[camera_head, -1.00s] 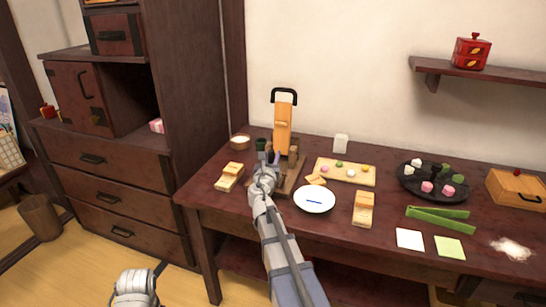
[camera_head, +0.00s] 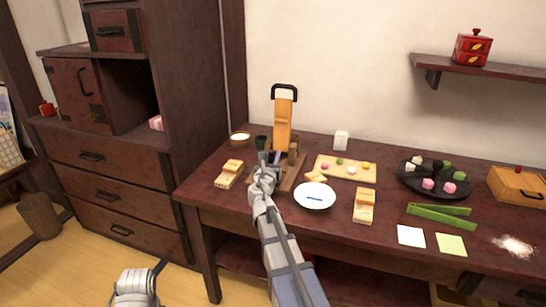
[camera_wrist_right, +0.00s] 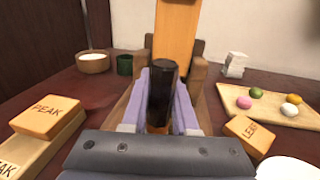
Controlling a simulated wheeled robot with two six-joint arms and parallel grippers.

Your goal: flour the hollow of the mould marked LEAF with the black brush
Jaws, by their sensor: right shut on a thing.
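My right gripper (camera_head: 269,160) is over the near left part of the table. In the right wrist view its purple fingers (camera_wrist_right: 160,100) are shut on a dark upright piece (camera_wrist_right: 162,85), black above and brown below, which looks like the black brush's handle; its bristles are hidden. A small wooden piece marked LEAF (camera_wrist_right: 250,132) lies to the right of the gripper; it also shows in the head view (camera_head: 316,177). I cannot make out its hollow. A wooden mould marked PEAK (camera_wrist_right: 48,116) is to the left. My left gripper is out of view.
A bowl of white powder (camera_head: 240,138) and a dark green cup (camera_head: 261,142) stand behind. A wooden stand with a tall lever (camera_head: 283,122) is close behind the gripper. A white plate (camera_head: 314,197), another wooden mould (camera_head: 364,204) and a sweets board (camera_head: 345,171) are to the right.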

